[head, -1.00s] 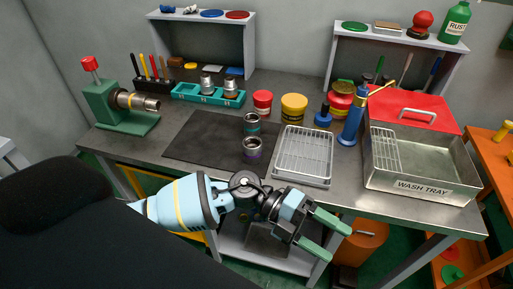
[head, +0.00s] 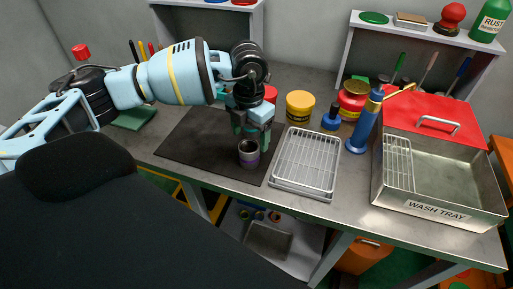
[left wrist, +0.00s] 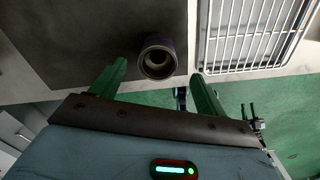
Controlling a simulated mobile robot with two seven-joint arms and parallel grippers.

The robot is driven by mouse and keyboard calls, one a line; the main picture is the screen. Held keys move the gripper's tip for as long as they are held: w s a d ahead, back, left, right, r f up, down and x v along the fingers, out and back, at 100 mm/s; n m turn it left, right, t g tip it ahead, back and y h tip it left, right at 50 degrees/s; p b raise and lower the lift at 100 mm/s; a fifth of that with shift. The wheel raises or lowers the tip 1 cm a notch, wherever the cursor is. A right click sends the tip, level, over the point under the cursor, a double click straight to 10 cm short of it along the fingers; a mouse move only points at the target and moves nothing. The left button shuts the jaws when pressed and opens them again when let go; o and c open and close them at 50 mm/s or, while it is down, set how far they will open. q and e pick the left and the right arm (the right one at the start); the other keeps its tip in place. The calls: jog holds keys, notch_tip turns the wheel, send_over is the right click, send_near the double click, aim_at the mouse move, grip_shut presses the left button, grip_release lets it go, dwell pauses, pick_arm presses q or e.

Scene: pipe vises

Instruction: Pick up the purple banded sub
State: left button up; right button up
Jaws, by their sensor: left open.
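The purple banded sub (head: 248,154) is a short grey metal cylinder with a purple band, standing upright on the dark mat (head: 190,150) near the bench's front edge. My left gripper (head: 251,134) is over the mat, fingers pointing down, just behind or above the sub in the head view. In the left wrist view the sub (left wrist: 158,58) shows its open round end, in line with the gap between the spread green fingers. The gripper is open and empty; contact with the sub cannot be told. The teal-banded sub is hidden in the head view. My right gripper is not in view.
A wire rack (head: 307,160) stands just right of the mat. The mat's left part is clear.

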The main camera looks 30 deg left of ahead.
aim_at(249, 152)
pick_arm(q)
notch_tip(249, 152, down, 2)
jog(key=shift+f, duration=0.15)
jog(key=shift+s+f, duration=0.1)
jog(key=shift+f, duration=0.35)
jog(key=shift+a+f, duration=0.15)
jog(key=shift+f, duration=2.05)
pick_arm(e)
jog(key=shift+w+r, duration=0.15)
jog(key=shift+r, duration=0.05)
pick_arm(q)
jog(key=c, duration=1.2)
jog(key=shift+c, duration=0.2)
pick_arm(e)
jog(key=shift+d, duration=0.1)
pick_arm(q)
jog(key=shift+r, duration=0.15)
